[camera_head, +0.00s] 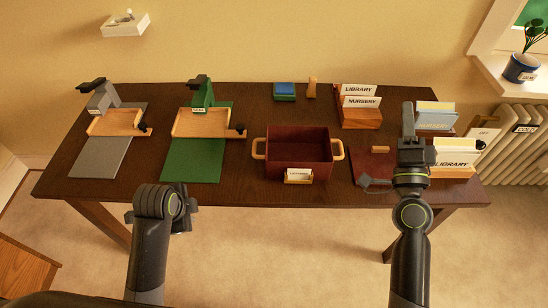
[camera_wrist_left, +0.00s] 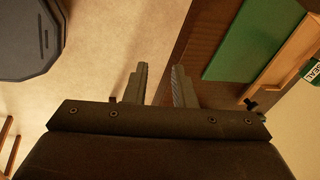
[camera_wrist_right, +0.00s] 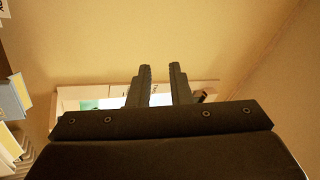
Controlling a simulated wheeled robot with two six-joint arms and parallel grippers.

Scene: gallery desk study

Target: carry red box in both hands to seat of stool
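The red box (camera_head: 273,171), dark red with a light wooden handle at each side, stands on the dark desk, right of its middle. A small label stands in front of it. My right gripper (camera_head: 408,108) is over the desk's right part, apart from the box; its two fingers stand apart and empty in the right wrist view (camera_wrist_right: 162,70). My left gripper (camera_head: 183,208) is by the desk's front edge, left of the box, partly hidden by its wrist; in the left wrist view (camera_wrist_left: 161,72) it is open and empty. I cannot identify the stool's seat for certain.
A wooden piece (camera_head: 22,272) at lower left may be the stool. Green (camera_head: 192,165) and grey (camera_head: 100,158) mats with stands and wooden trays fill the desk's left. Card holders (camera_head: 362,120) and a dark red flat pad (camera_head: 372,165) are at right. Open floor lies in front.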

